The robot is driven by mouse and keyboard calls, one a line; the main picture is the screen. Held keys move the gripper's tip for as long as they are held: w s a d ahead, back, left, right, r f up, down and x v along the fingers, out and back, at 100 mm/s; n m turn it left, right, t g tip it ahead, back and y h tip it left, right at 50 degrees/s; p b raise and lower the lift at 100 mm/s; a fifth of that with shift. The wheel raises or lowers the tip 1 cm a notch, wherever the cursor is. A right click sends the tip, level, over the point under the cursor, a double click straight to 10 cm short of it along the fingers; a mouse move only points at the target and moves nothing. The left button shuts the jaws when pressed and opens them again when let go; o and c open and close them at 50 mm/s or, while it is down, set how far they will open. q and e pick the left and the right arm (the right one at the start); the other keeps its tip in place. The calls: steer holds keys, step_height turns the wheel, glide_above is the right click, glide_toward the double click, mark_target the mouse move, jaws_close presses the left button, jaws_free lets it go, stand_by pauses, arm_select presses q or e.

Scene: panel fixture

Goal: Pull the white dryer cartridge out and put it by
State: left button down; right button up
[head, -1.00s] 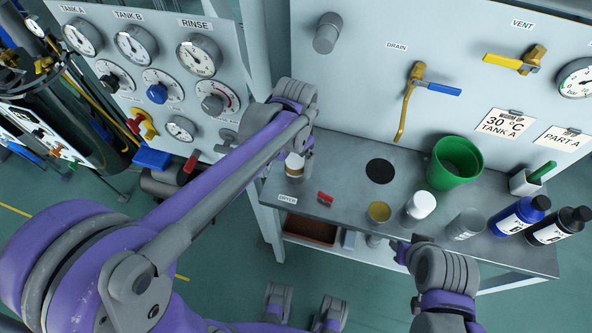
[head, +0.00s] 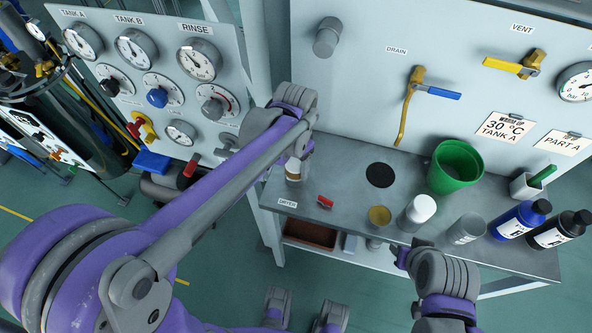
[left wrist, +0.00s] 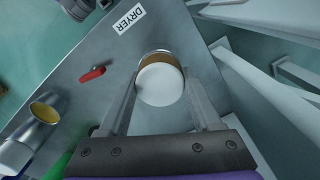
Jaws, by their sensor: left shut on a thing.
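The white dryer cartridge (head: 294,172) stands upright at the left end of the grey bench, behind the DRYER label (head: 287,203). In the left wrist view its round white top (left wrist: 160,84) shows with a brown band behind it. My left gripper (head: 300,156) is shut on the cartridge, with one finger on each side in the left wrist view (left wrist: 160,100). Whether the cartridge's lower end is clear of its seat is hidden. My right gripper (head: 402,252) is at the bench's front edge, apart from the cartridge; its fingers are too unclear to judge.
A red lever (head: 325,202) lies just right of the cartridge. The gauge panel (head: 225,60) is left.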

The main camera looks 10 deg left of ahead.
mark_target(295, 164)
arm_select(q)
steer(key=c, duration=0.7)
jaws_free()
jaws_close()
steer(key=shift+r+p, duration=1.75)
steer(key=shift+r, duration=0.9)
arm_select(e)
steer(key=shift+w+r, duration=0.25)
steer(key=shift+r, duration=0.75)
steer(key=shift+w+r, duration=0.2)
steer(key=shift+r, duration=0.8)
arm_select(q)
steer(key=shift+r, duration=0.4)
step_height(295, 164, up, 4)
steer(key=p, duration=0.3)
steer(key=shift+r, duration=0.1)
arm_select(e)
steer(key=r, duration=0.2)
steer(key=w+r, duration=0.1)
steer(key=r, duration=0.1)
steer(key=shift+w, duration=0.15)
steer(key=shift+f, duration=0.1)
